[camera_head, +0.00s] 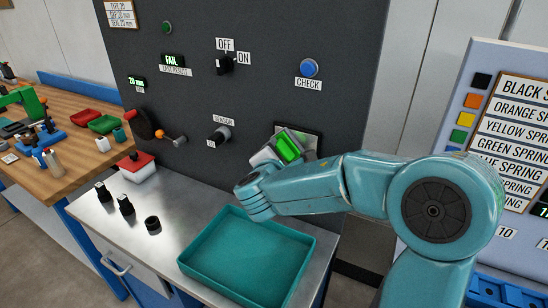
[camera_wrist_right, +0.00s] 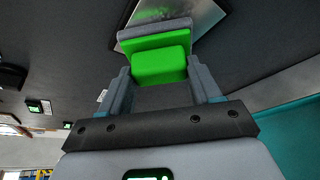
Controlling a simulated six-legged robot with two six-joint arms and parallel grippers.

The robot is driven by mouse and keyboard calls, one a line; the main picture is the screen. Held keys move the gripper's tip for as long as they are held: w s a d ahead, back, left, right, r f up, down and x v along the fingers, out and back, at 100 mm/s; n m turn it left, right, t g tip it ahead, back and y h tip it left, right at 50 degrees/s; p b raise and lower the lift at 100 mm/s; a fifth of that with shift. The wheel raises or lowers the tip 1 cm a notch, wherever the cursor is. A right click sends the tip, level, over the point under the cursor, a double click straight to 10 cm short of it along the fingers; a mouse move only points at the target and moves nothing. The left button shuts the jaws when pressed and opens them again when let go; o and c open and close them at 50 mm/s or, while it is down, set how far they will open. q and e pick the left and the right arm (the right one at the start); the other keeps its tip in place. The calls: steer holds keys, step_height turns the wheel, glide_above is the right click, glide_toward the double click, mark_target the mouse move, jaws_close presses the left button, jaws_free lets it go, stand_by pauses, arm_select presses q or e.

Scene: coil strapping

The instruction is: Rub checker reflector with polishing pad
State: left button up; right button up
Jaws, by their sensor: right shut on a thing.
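The checker reflector (camera_head: 313,141) is a shiny metal plate in a dark frame on the grey panel, below the CHECK button. It also shows at the top of the right wrist view (camera_wrist_right: 180,10). The polishing pad (camera_head: 288,147) is bright green with a grey part; in the right wrist view the pad (camera_wrist_right: 160,64) sits between my fingers. My right gripper (camera_head: 274,151) is shut on it, in front of the reflector's left part. The pad hides part of the plate; I cannot tell whether they touch. My left gripper is not in view.
An empty teal tray (camera_head: 250,262) lies on the metal bench below my right arm. A red-and-white box (camera_head: 138,167), dark knob-like parts (camera_head: 125,205) and a black ring (camera_head: 152,225) stand to its left. The SENSOR knob (camera_head: 219,137) juts from the panel.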

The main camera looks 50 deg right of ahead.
mark_target(294, 154)
steer(key=shift+s+d+f+b, duration=0.1)
steer(key=shift+s+d+b, duration=0.15)
steer(key=shift+s+b, duration=0.25)
steer(key=shift+s+d+b, duration=0.2)
steer(key=shift+s+b, duration=0.1)
steer(key=shift+s, duration=0.3)
steer(key=shift+s+d, duration=0.1)
steer(key=shift+s, duration=0.35)
steer(key=shift+s+d+b, duration=0.1)
steer(key=shift+s+b, duration=0.1)
steer(key=shift+b, duration=0.2)
steer(key=shift+w+a+r+b, duration=0.25)
steer(key=shift+w+b, duration=0.35)
steer(key=shift+b, duration=0.65)
steer(key=w, duration=0.1)
steer(key=w+a, duration=0.1)
steer(key=w, duration=0.3)
steer(key=shift+w+a+f, duration=0.1)
steer(key=shift+w+a, duration=0.15)
steer(key=shift+a, duration=0.1)
